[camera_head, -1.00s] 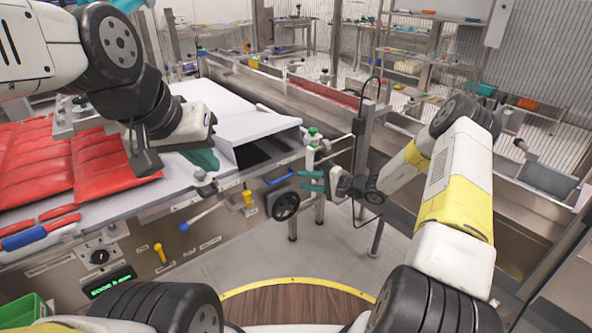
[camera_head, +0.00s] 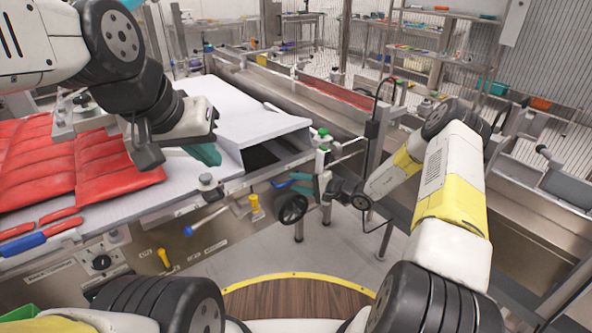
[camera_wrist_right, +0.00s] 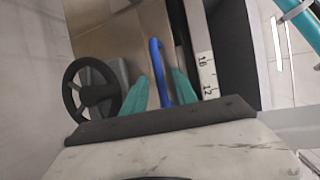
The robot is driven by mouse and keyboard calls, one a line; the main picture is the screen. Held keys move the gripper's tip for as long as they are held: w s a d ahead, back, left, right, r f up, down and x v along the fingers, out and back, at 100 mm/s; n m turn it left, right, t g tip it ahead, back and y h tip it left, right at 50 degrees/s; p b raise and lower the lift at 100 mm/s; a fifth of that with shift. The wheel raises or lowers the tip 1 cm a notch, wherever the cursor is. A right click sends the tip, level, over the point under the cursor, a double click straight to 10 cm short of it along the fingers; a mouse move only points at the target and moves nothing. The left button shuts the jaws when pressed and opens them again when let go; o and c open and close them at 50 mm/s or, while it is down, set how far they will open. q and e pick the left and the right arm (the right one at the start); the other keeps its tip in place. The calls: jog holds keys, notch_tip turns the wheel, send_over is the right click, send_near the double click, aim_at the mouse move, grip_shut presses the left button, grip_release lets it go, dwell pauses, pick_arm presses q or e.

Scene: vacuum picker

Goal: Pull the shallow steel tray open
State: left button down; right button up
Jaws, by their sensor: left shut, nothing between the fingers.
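The blue handle (camera_head: 281,184) is on the front of the steel machine, below its top edge. In the right wrist view the blue bar (camera_wrist_right: 158,70) lies between my two teal fingers. My right gripper (camera_head: 302,183) is open around the handle, its fingers apart on either side. It also shows in the right wrist view (camera_wrist_right: 160,82). I cannot clearly make out the tray's own edges behind the handle. My left gripper (camera_head: 207,154) is shut and empty above the machine's white top, beside the red packs.
A black handwheel (camera_head: 292,208) is close beside my right gripper; it also shows in the wrist view (camera_wrist_right: 91,88). A yellow knob (camera_head: 255,205) and a blue-tipped lever (camera_head: 202,222) stick out left of it. Red packs (camera_head: 110,160) lie on the white top.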

grip_shut()
dwell(1.3)
